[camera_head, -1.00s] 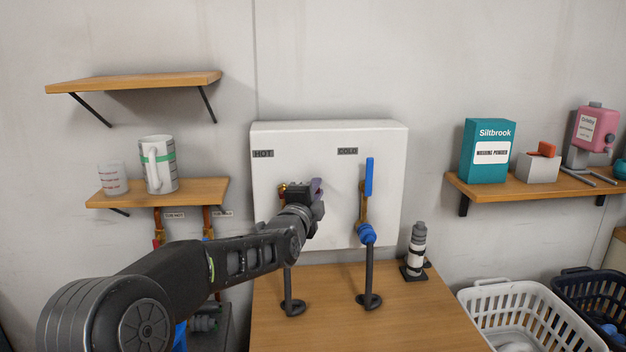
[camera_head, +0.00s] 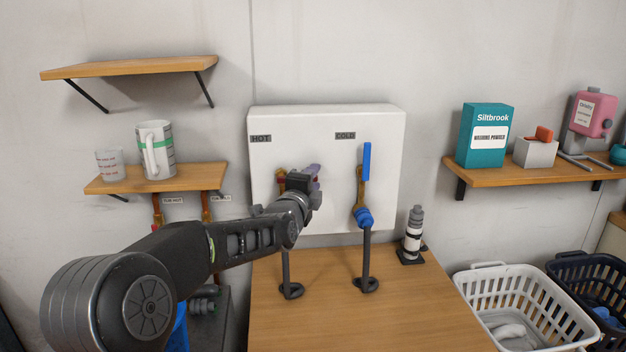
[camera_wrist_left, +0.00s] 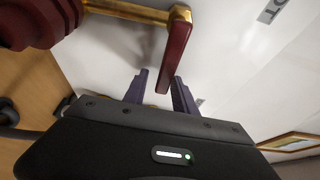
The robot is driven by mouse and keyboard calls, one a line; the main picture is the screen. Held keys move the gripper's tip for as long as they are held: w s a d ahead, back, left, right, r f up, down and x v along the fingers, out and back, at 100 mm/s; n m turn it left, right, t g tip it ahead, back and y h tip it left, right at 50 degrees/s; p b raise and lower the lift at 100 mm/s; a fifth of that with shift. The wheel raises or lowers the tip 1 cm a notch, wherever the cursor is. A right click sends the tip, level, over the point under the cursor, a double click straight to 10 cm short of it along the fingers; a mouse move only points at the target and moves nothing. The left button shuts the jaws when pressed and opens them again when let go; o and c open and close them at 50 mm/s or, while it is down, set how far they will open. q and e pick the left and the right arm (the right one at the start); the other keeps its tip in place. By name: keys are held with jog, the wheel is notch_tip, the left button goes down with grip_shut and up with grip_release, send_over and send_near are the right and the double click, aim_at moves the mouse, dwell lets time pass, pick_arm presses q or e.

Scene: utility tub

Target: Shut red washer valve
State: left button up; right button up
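The red washer valve's lever (camera_wrist_left: 174,48) shows in the left wrist view, joined to a brass fitting (camera_wrist_left: 140,12) with a dark red collar (camera_wrist_left: 30,22) at the left. The lever runs roughly crosswise to the brass in that view. My left gripper (camera_wrist_left: 160,92) is open, its two purple fingers on either side of the lever's free end, with a gap visible. In the head view, my left gripper (camera_head: 313,176) is at the HOT side of the white panel (camera_head: 310,130) and hides most of the red valve. My right gripper is not in view.
The blue COLD valve lever (camera_head: 366,162) stands upright close to the right of my left gripper. Shelves hold cups at left and a teal box (camera_head: 486,136) at right. A white basket (camera_head: 490,268) stands lower right.

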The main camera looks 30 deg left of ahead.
pick_arm(q)
jog(key=shift+o, duration=0.4)
jog(key=b+v, duration=0.1)
jog(key=v, duration=0.6)
jog(key=shift+s, duration=0.35)
jog(key=shift+d, duration=0.1)
